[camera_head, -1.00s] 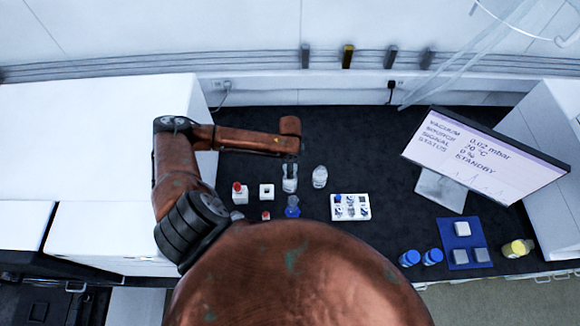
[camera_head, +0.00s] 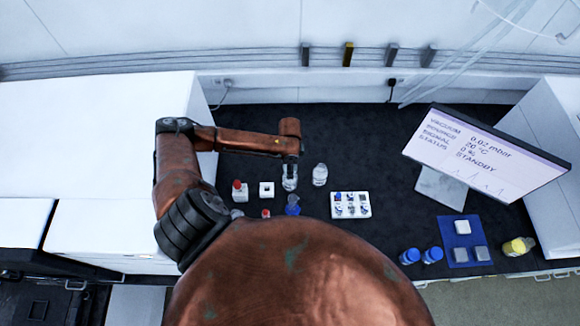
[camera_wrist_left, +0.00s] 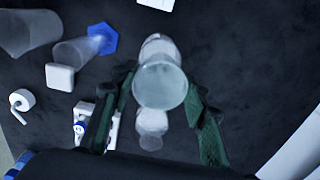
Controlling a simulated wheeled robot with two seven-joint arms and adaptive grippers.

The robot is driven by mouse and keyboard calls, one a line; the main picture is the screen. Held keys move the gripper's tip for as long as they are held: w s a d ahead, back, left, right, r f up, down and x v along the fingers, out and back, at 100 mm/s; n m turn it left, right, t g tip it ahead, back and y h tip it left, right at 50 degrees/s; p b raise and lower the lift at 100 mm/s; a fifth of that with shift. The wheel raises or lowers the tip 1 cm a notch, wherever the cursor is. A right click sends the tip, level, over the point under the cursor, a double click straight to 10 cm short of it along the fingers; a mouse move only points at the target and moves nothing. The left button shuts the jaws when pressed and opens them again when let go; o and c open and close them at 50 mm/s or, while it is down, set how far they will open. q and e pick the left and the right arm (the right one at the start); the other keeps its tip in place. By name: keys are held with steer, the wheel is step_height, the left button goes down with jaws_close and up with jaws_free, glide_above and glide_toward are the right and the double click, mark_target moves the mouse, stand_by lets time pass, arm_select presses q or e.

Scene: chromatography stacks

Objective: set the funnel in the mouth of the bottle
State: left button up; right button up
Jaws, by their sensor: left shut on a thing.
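My left gripper (camera_wrist_left: 160,95) is shut on a translucent, pale funnel (camera_wrist_left: 160,85), whose wide round mouth faces the wrist camera. In the head view my left gripper (camera_head: 290,158) is right over a clear bottle (camera_head: 290,180). In the wrist view the bottle (camera_wrist_left: 158,46) shows behind the funnel's rim. The funnel's stem and the bottle's mouth are hidden, so I cannot tell whether they touch. My right gripper is not in view.
A second clear bottle (camera_head: 320,176) stands close on the right. A clear cylinder with a blue base (camera_wrist_left: 102,38) stands nearby. A white rack (camera_head: 364,212) is to the right, and a red-capped bottle (camera_head: 239,193) to the left. A monitor (camera_head: 485,160) stands farther right.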

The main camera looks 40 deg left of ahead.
arm_select(q)
steer(key=shift+f, duration=0.2)
steer(key=o, duration=1.1)
steer(key=shift+o, duration=0.4)
steer(key=shift+o, duration=1.4)
steer(key=shift+r, duration=0.1)
step_height(320, 180, up, 7)
steer(key=p, duration=0.8)
